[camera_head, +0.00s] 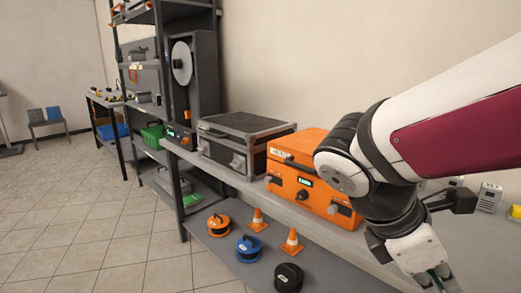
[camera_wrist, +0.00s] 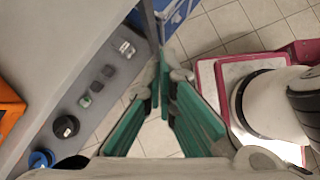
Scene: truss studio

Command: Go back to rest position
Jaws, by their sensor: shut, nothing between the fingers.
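My gripper (camera_wrist: 166,85) has green-padded fingers that meet at their tips, with nothing held between them. In the head view it hangs down at the lower right corner (camera_head: 438,276), partly cut off by the frame edge, with my arm reaching in from the right. It is in front of the bench, to the right of the orange case (camera_head: 312,170). In the wrist view, tiled floor shows below the fingers, with the shelf edge to the left and my own base to the right.
The grey bench (camera_head: 240,183) carries the orange case and a black case (camera_head: 246,138). The lower shelf (camera_head: 232,258) holds orange, blue (camera_head: 249,249) and black (camera_head: 288,277) reels and two cones (camera_head: 292,243). A dark rack (camera_head: 185,75) stands behind. Tiled floor (camera_head: 80,230) at left is clear.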

